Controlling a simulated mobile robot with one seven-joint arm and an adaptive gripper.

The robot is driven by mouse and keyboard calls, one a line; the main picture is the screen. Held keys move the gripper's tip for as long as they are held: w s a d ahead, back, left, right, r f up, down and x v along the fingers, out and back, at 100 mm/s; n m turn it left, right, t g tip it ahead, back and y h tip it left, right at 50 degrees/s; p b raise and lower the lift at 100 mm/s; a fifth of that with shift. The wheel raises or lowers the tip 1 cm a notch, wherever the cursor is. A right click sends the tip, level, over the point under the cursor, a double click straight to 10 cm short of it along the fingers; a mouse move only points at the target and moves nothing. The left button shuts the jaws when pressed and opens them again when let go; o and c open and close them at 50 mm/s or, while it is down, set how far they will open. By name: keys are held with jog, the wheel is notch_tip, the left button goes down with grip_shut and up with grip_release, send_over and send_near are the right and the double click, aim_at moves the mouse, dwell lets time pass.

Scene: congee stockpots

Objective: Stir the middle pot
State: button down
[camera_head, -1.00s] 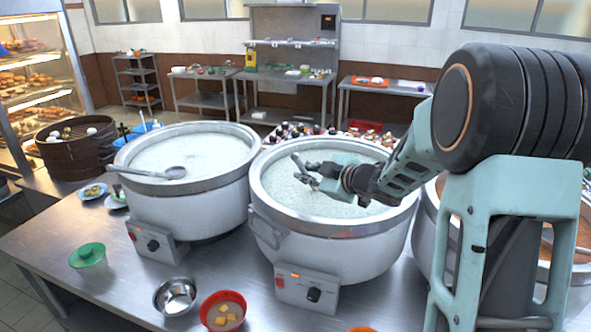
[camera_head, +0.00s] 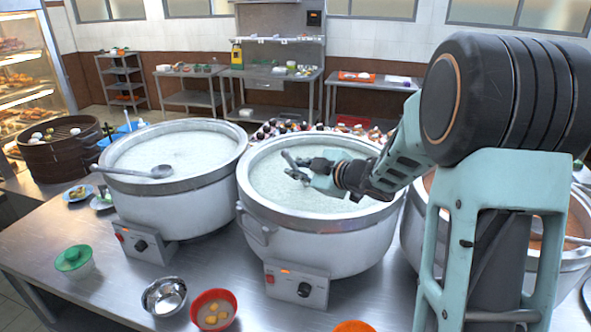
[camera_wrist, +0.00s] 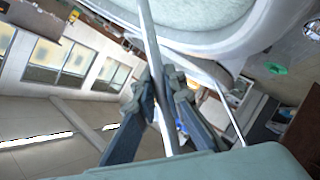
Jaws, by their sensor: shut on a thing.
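The middle pot (camera_head: 318,245) is a large pale stockpot with a metal rim, full of whitish congee (camera_head: 268,178). My gripper (camera_head: 297,170) is over its congee, left of the pot's centre. It is shut on a thin metal ladle handle (camera_wrist: 149,35), which runs between the fingers (camera_wrist: 160,98) in the wrist view. In the head view only a short grey piece of the handle shows at the fingertips. The ladle's bowl is not visible, so I cannot tell how deep it sits.
The left pot (camera_head: 170,205) holds congee, with a ladle (camera_head: 150,172) across its rim. A right pot (camera_head: 412,235) with reddish-brown content is partly hidden by my arm.

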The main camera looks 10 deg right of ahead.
jog(key=shift+r, duration=0.15)
notch_tip(320, 180, up, 3)
jog(key=p, duration=0.2)
jog(key=shift+p, duration=0.35)
notch_tip(320, 180, up, 12)
dwell(0.7)
jog(key=shift+b, duration=1.35)
jog(key=shift+n+t+b, duration=0.7)
jog(key=shift+t+b, duration=0.1)
jog(key=shift+b, duration=1.7)
